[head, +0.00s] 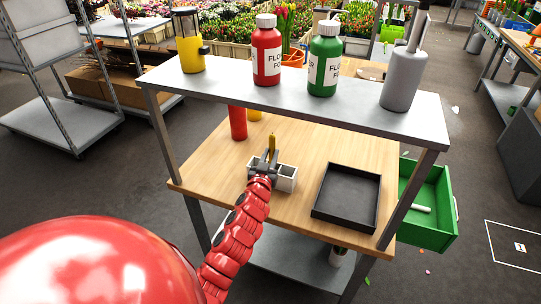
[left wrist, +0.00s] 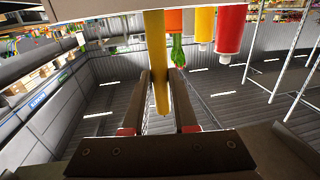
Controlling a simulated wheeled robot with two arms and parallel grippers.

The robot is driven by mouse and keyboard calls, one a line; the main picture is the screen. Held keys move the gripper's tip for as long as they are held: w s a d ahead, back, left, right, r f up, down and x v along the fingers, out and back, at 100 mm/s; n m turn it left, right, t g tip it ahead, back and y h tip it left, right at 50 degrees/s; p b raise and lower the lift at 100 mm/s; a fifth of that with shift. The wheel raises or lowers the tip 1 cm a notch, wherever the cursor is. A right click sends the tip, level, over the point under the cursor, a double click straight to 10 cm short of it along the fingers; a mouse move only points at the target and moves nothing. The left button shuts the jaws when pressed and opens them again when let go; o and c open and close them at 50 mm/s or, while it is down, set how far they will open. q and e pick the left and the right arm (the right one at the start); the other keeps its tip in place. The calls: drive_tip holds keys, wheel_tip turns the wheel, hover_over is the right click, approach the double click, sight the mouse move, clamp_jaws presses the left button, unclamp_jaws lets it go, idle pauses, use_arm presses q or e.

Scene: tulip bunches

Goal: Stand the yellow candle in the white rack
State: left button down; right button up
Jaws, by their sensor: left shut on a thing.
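The yellow candle (head: 271,145) stands roughly upright above the wooden table in the head view. My left gripper (head: 268,164) is shut on it; in the left wrist view the candle (left wrist: 160,65) runs between the two fingers (left wrist: 160,112). The white rack (head: 287,178) is on the table, directly at the gripper, with open square compartments showing at its right. The gripper covers its left part. The candle's lower end is hidden in the head view, so I cannot tell whether it is in a compartment. My right gripper is not in view.
A black tray (head: 346,196) lies on the table at right, beside an open green drawer (head: 428,205). A red cylinder (head: 238,123) stands behind left. A raised grey shelf (head: 300,101) carries a red bottle (head: 266,52), a green bottle (head: 324,62) and other containers.

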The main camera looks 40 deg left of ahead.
use_arm(q)
drive_tip(key=shift+f+b, duration=0.35)
drive_tip(key=shift+f, duration=0.1)
drive_tip(key=c, duration=0.6)
unclamp_jaws()
drive_tip(key=o, duration=0.6)
drive_tip(key=shift+s, duration=0.1)
drive_tip(key=v, duration=1.7)
drive_tip(key=shift+d, duration=0.15)
